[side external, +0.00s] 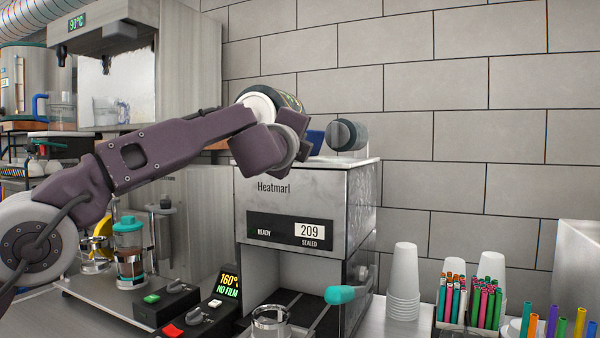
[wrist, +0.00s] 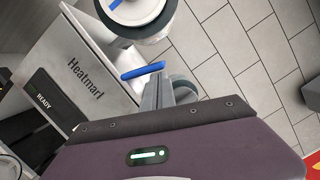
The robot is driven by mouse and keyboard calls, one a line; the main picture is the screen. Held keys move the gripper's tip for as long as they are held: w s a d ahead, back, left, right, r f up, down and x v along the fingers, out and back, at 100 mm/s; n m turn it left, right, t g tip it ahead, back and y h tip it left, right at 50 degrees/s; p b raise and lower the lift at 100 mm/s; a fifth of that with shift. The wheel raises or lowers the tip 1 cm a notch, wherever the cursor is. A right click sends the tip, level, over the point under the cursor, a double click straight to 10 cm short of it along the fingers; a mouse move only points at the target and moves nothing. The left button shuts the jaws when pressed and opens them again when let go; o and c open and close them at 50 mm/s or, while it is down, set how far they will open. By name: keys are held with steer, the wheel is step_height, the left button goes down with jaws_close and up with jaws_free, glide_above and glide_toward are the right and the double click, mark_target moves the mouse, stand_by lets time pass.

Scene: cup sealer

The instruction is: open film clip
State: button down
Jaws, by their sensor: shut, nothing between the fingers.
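The sealer (side external: 305,195), a steel box marked "Heatmarl", stands in the middle of the side view; its face also shows in the wrist view (wrist: 85,62). A blue bar (wrist: 143,71), which looks like the film clip, is at its top edge. A blue part (side external: 315,140) also shows on top in the side view, partly hidden by my wrist. My gripper (wrist: 158,88) is shut and empty, its grey fingers close to the blue bar. I cannot tell whether they touch it. In the side view my gripper is mostly hidden behind my wrist.
A dark-and-grey roll end (side external: 348,135) sits on the sealer's top; a white round part (wrist: 140,18) is beyond the blue bar. A teal-tipped handle (side external: 341,294) sticks out in front. Stacked cups (side external: 404,280) and markers (side external: 470,300) stand right. The display (side external: 228,290) reads "NO FILM".

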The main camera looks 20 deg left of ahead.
stand_by(0.4)
steer(key=s+d+f, duration=0.2)
steer(key=s+d, duration=0.4)
steer(key=s, duration=0.3)
steer(key=shift+s, duration=0.4)
steer(key=shift+f, duration=0.1)
steer(key=s+a+f+n+g, duration=0.4)
steer(key=s+a+f, duration=0.1)
steer(key=a, duration=0.4)
steer(key=s+a+f+n+g, duration=0.3)
steer(key=s+a+f+n, duration=0.25)
steer(key=a, duration=0.35)
steer(key=s+f+n+g+h, duration=0.1)
steer(key=s+f+n+g, duration=0.1)
steer(key=s+f, duration=0.4)
steer(key=s+f+n+g+h, duration=0.2)
steer(key=s+f+n, duration=0.3)
steer(key=s, duration=0.8)
steer(key=s+d+f+n+g+h, duration=0.1)
steer(key=s+f+n+g, duration=0.1)
steer(key=s+f, duration=0.4)
steer(key=s+n, duration=0.1)
steer(key=s, duration=0.3)
steer(key=shift+f+n, duration=0.35)
steer(key=shift+f, duration=0.05)
